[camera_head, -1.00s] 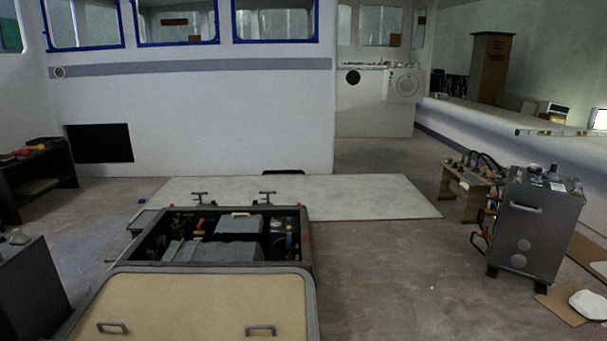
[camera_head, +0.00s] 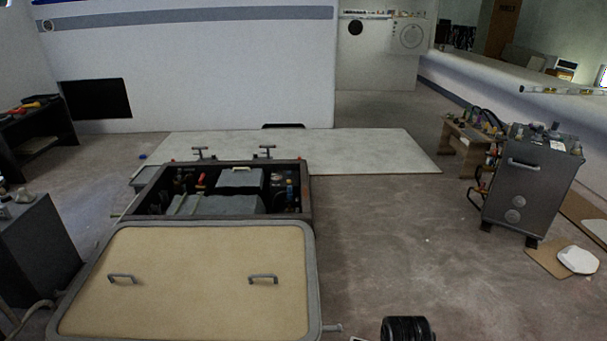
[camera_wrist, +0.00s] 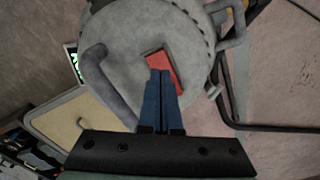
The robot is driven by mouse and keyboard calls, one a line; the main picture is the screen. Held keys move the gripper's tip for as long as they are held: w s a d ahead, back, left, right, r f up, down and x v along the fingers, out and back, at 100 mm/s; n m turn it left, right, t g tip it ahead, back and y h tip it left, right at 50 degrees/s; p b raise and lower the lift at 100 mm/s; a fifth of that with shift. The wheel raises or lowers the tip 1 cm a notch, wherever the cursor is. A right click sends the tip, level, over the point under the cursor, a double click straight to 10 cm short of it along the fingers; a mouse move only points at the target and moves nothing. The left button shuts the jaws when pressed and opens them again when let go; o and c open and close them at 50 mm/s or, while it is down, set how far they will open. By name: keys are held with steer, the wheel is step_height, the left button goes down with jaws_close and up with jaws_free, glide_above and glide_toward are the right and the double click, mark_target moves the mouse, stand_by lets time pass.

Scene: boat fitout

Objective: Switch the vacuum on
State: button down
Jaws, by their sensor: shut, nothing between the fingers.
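The vacuum (camera_wrist: 118,73) shows in the wrist view as a grey round body seen from above, with a curved grey handle at its left. A red rectangular switch (camera_wrist: 172,70) sits on its top. My gripper (camera_wrist: 162,73) has its two blue fingers shut together and empty. The fingertips overlap the lower left part of the red switch in the picture; I cannot tell whether they touch it. The switch's exact position, on or off, cannot be made out. I cannot make out the vacuum for certain in the head view.
A beige hatch lid (camera_head: 196,290) and an open engine bay with a dark frame (camera_head: 308,200) fill the left middle. A grey cabinet (camera_head: 530,180) stands at the right. A black ribbed thing (camera_head: 407,329) shows at the bottom edge. Grey floor between is mostly clear.

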step_height(320, 180, up, 5)
steer(key=p, duration=0.5)
steer(key=shift+f, duration=0.1)
